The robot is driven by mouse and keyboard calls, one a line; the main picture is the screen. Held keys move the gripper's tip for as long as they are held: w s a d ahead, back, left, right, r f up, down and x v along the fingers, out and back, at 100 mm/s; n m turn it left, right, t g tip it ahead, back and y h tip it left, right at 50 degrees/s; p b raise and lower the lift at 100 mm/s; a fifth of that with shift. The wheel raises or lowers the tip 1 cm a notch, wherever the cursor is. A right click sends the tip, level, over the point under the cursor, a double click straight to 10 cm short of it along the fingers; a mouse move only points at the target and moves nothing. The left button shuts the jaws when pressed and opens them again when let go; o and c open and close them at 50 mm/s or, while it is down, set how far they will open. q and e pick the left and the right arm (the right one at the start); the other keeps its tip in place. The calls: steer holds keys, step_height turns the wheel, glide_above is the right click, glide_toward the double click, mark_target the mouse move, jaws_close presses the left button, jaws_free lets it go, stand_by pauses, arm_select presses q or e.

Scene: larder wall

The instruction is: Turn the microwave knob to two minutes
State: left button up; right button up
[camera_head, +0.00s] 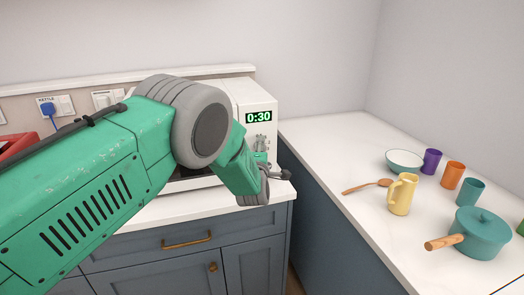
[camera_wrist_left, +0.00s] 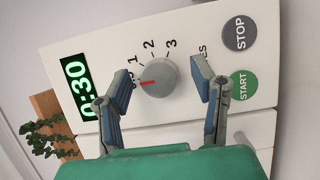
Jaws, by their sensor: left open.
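The white microwave (camera_head: 245,92) stands on the back counter, and its green display (camera_head: 258,117) reads 0:30. In the left wrist view the round grey knob (camera_wrist_left: 157,78) has a red pointer aimed left. It points at the low end of the scale, where a mark is partly hidden by a finger. The marks 1, 2 and 3 curve above it. My left gripper (camera_wrist_left: 160,73) is open, with one finger on each side of the knob and a visible gap to each. In the head view my arm hides much of the microwave front. My right gripper is not in view.
START (camera_wrist_left: 243,85) and STOP (camera_wrist_left: 239,37) buttons lie right of the knob in the wrist view. The right counter holds a teal pot (camera_head: 483,236), yellow jug (camera_head: 402,194), wooden spoon (camera_head: 366,187), bowl (camera_head: 404,161) and several cups. A blue plug (camera_head: 48,109) sits in a wall socket.

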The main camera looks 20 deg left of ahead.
arm_select(q)
steer(key=shift+a, duration=0.25)
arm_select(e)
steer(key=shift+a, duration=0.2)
arm_select(q)
steer(key=c, duration=1.1)
steer(key=shift+f, duration=0.1)
steer(key=shift+c, duration=0.2)
